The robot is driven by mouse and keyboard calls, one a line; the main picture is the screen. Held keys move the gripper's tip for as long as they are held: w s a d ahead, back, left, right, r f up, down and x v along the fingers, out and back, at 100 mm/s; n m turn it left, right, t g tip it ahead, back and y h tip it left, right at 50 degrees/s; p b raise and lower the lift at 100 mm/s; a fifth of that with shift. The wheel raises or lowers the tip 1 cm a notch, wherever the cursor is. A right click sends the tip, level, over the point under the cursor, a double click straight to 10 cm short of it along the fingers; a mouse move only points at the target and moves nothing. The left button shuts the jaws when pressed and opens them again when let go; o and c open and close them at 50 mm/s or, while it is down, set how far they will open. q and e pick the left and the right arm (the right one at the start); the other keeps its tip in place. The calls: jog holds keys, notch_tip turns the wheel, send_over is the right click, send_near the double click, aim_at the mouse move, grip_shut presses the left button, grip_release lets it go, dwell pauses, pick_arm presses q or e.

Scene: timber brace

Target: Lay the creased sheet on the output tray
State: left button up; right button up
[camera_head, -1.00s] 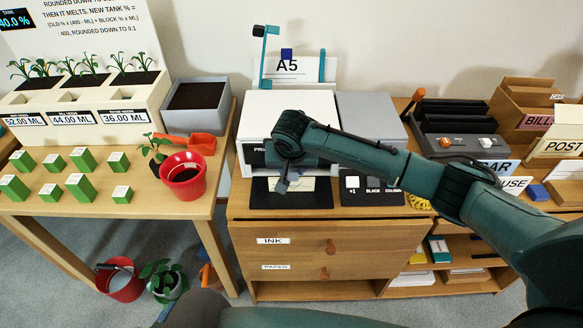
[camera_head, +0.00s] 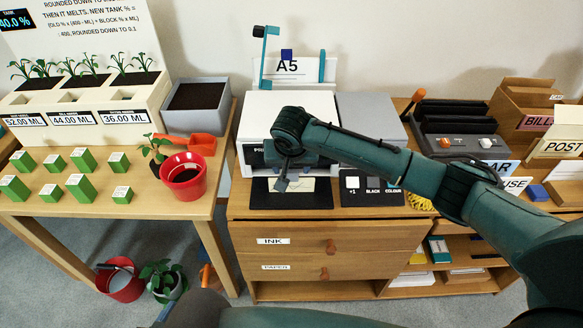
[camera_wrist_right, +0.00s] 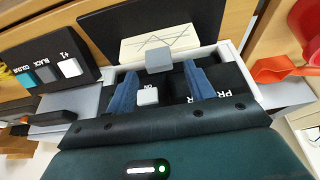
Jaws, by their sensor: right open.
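The cream sheet with crease lines (camera_wrist_right: 158,42) lies on a flat black tray (camera_wrist_right: 103,25) in front of the printer. It also shows in the head view (camera_head: 300,187), partly covered by my right gripper (camera_head: 282,182). In the wrist view my right gripper (camera_wrist_right: 163,84) has its two blue fingers spread apart. A small grey block (camera_wrist_right: 159,61) shows just beyond and between the fingertips, at the sheet's near edge. I cannot tell whether it touches the sheet. The black tray also shows in the head view (camera_head: 262,199). My left gripper is not in view.
The white printer (camera_head: 258,108) stands behind the tray. A button panel (camera_head: 370,190) is right of the tray. A red pot (camera_head: 184,176) and several green blocks (camera_head: 80,185) stand on the left table. A dark rack (camera_head: 450,116) and boxes (camera_head: 565,135) stand at right.

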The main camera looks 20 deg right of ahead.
jog(key=v, duration=1.1)
jog(key=s+a+f+n+t+y, duration=0.1)
jog(key=s+a+f+n+y, duration=0.15)
jog(key=s+a+f, duration=0.3)
jog(key=s+a+f+n+t+y, duration=0.1)
jog(key=s+a+f+n+y, duration=0.1)
jog(key=s+a+f+y, duration=0.35)
jog(key=s+d+f+n+t+h, duration=0.2)
jog(key=s+d+f+t, duration=0.3)
jog(key=s+d, duration=0.4)
jog(key=shift+s+d+h+p, duration=0.3)
jog(key=shift+s+p, duration=0.05)
jog(key=shift+s, duration=0.3)
